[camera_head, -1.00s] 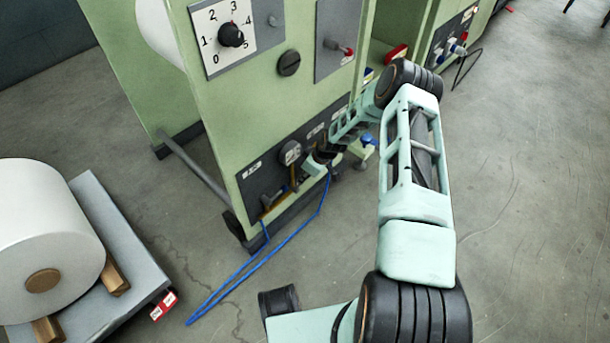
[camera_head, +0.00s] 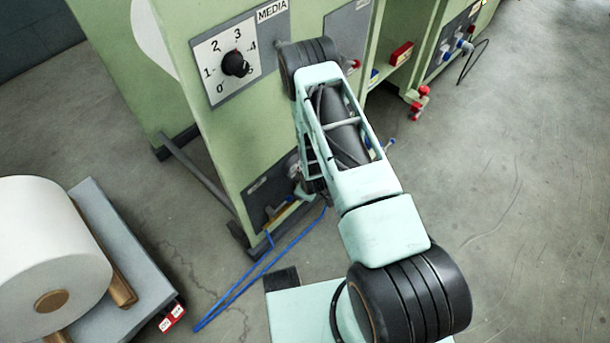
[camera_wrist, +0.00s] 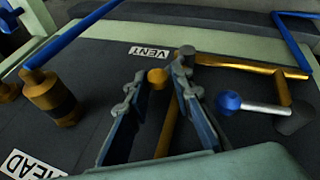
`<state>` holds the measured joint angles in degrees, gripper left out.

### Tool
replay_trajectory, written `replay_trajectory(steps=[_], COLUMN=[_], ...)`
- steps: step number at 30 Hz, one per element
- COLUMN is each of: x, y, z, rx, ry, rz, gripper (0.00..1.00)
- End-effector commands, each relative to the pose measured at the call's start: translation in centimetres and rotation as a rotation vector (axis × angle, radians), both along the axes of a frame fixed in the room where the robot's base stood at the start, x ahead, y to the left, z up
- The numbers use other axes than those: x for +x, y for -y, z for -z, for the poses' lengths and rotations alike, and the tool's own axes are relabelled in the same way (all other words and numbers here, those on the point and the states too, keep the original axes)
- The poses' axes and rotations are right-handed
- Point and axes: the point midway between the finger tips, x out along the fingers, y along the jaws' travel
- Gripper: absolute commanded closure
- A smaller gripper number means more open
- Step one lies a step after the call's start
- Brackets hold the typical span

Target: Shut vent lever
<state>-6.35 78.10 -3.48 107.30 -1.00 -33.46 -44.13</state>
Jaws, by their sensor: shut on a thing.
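In the wrist view, my gripper (camera_wrist: 160,72) reaches down to a dark panel, its two fingers either side of a brass rod (camera_wrist: 166,132) with a round brass end (camera_wrist: 158,78). It is shut on this rod, though the contact is partly hidden. A white VENT label (camera_wrist: 148,52) lies just beyond the fingertips. I cannot tell whether the rod is the vent lever itself. Right of the fingers is a blue ball knob (camera_wrist: 229,102) on a silver stem.
A brass valve (camera_wrist: 52,97) with a blue handle stands left of the fingers. A brass pipe (camera_wrist: 250,66) runs right. In the head view, a blue hose (camera_head: 240,290) lies on the floor, and a cart (camera_head: 130,290) carries a white roll (camera_head: 45,250).

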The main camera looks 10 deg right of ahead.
Motion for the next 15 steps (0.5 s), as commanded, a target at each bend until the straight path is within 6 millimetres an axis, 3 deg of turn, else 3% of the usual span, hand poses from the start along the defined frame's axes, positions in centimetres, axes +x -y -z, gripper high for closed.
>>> replay_trajectory(steps=[15], x=[-0.50], y=[-0.58], z=[-0.10], rx=[-0.147], ry=[0.116], rz=[0.001], gripper=[1.00])
